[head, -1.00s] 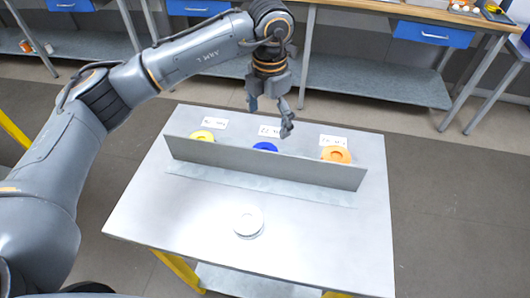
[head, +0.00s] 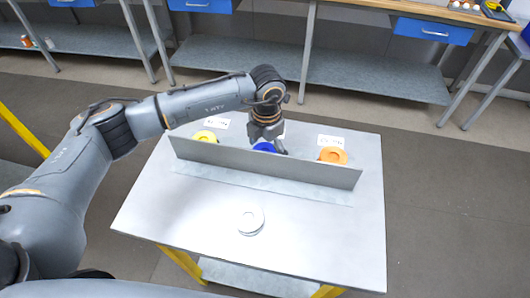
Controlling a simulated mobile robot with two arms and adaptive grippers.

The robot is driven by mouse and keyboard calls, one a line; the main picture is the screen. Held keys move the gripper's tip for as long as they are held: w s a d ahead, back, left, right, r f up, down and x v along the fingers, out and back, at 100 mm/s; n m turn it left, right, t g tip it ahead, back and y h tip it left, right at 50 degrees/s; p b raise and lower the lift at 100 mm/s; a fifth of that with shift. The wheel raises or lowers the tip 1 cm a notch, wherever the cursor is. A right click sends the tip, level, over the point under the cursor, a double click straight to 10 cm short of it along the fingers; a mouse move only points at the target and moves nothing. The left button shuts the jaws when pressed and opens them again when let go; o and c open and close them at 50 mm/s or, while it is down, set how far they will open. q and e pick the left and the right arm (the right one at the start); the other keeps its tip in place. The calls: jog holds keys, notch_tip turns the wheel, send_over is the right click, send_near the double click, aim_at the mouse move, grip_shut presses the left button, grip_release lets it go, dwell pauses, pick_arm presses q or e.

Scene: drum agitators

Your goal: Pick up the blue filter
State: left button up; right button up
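The blue filter (head: 264,147) stands behind the grey upright panel (head: 262,165) on the table, between the yellow and orange filters. Only its upper part shows above the panel's edge. My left gripper (head: 268,138) has come down right at the blue filter, pointing downward. Its fingers are partly hidden by the filter and the panel, so I cannot tell whether they are open or touching it. My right gripper is not in view.
A yellow filter (head: 205,137) stands left and an orange filter (head: 333,155) right, behind the panel, with white labels (head: 333,141) beyond. A white round disc (head: 251,220) lies in front on the grey table (head: 330,230). A workbench with shelf (head: 370,78) stands behind.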

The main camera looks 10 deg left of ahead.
pick_arm(q)
jog(key=c, duration=1.1)
jog(key=shift+o, duration=0.2)
